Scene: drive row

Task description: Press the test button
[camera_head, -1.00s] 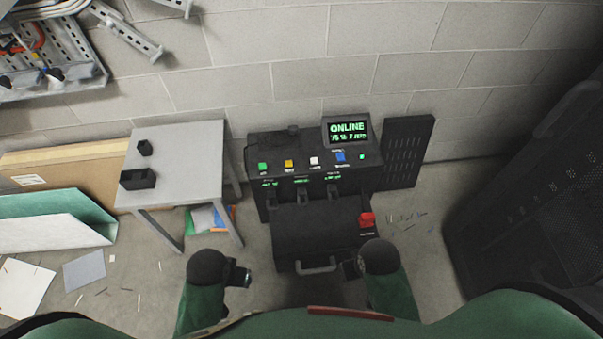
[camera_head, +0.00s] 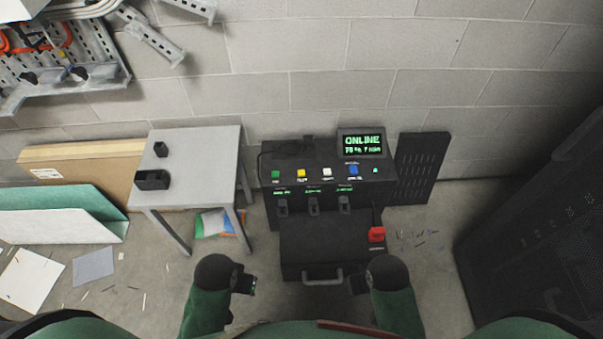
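A black console (camera_head: 330,245) stands against the wall ahead. Its sloped top carries a row of small buttons: a green button (camera_head: 276,175), a yellow button (camera_head: 301,174), a white button (camera_head: 327,173) and a blue button (camera_head: 353,170). Their labels are too small to read, so I cannot tell which is the test button. A screen (camera_head: 362,145) above reads ONLINE in green. A red switch (camera_head: 376,234) sits lower right. My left gripper (camera_head: 249,285) and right gripper (camera_head: 355,284) are low in front of the console, apart from the buttons; their finger openings are not clear.
A grey table (camera_head: 197,165) with two small black items stands left of the console. Boards (camera_head: 60,212) lean at the far left. A dark cabinet (camera_head: 530,240) stands at the right. Small scraps litter the floor.

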